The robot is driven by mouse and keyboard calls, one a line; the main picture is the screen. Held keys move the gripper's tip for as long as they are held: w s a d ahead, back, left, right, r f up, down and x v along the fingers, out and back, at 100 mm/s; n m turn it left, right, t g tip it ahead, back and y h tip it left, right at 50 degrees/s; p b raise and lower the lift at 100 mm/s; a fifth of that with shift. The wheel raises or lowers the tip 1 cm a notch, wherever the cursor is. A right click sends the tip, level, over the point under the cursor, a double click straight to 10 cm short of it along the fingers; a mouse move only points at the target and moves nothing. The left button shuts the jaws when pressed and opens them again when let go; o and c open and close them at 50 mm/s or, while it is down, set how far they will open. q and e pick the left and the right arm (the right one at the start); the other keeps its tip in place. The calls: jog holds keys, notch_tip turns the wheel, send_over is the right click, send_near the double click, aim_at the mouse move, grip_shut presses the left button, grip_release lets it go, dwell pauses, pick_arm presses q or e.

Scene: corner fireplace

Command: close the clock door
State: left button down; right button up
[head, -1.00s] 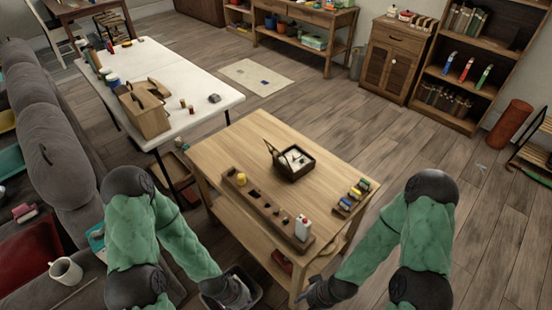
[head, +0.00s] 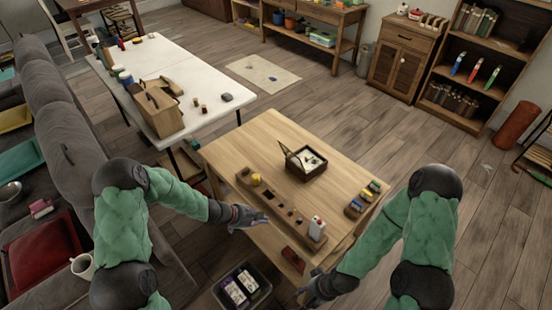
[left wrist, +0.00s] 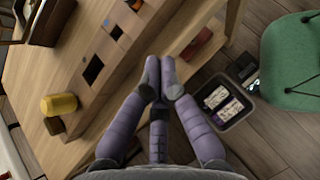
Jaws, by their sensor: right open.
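The clock is a dark square case (head: 310,167) with a pale face, lying on the wooden table's top. Its thin door (head: 291,155) stands raised at the case's left side, so it is open. My left gripper (head: 259,221) is over the near left edge of the table, apart from the clock. In the left wrist view its fingers (left wrist: 160,72) have their tips close together with nothing seen between them; how far the jaws are shut is unclear. My right gripper (head: 303,291) is open and empty, low by the table's near right corner.
Small coloured blocks (head: 363,198) stand at the right edge. A dark bin (head: 242,287) is on the floor below my left gripper.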

pick_arm(q)
jog(key=w+a+r+n+t+h, duration=0.1)
jog(key=w+a+r+n+t, duration=0.15)
jog(key=w+r, duration=0.3)
jog(key=w+a+r+n+t, duration=0.1)
jog(key=w+r+n+t, duration=0.2)
jog(key=w+r, duration=0.3)
jog(key=w+r+b+x, duration=0.1)
jog(key=r+x, duration=0.1)
jog(key=x, duration=1.2)
jog(key=shift+r, duration=0.2)
pick_arm(e)
jog(key=shift+a+f, duration=0.5)
jog(key=shift+a, duration=0.15)
pick_arm(q)
jog(key=shift+w, duration=0.1)
